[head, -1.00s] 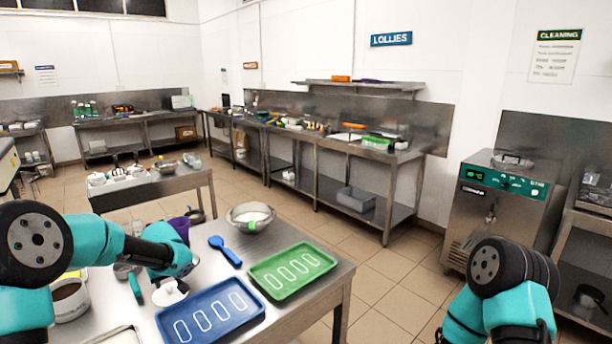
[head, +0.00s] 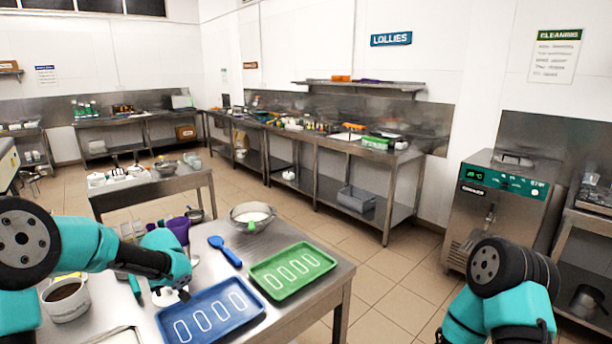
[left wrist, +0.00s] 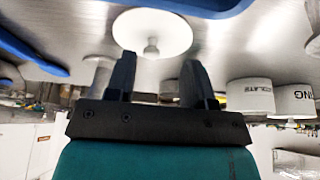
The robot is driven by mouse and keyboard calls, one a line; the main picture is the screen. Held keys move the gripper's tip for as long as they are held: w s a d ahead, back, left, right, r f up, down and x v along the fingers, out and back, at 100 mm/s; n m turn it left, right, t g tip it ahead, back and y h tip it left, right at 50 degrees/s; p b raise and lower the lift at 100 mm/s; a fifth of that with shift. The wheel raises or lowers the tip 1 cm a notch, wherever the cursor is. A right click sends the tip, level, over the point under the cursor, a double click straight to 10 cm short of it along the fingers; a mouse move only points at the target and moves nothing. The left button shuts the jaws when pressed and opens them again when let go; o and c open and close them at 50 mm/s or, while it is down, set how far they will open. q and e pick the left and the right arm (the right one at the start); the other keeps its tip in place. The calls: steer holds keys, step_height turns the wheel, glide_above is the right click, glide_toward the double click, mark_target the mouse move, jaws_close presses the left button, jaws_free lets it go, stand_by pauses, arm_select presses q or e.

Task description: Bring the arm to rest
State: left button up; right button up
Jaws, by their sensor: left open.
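My left arm comes in from the left in the head view, with its wrist over the near steel table (head: 296,314). My left gripper (head: 176,290) is mostly hidden behind its own wrist there. In the left wrist view its two dark fingers (left wrist: 160,78) stand apart with nothing held between them. A round white disc with a small knob (left wrist: 152,32) lies beyond the fingertips, apart from them. My right arm shows at the lower right of the head view, away from the table; its gripper is out of the picture.
A blue tray (head: 250,318) and a green tray (head: 322,262) lie right of my left gripper. A white tub (head: 70,306) is left. Open floor lies right of the table.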

arm_select(q)
steer(key=s+d, duration=0.1)
steer(key=s, duration=0.2)
steer(key=s+d, duration=0.2)
steer(key=s, duration=0.1)
steer(key=s+d+r, duration=0.1)
steer(key=s+d, duration=0.1)
steer(key=shift+s+d, duration=0.2)
steer(key=shift+s, duration=0.2)
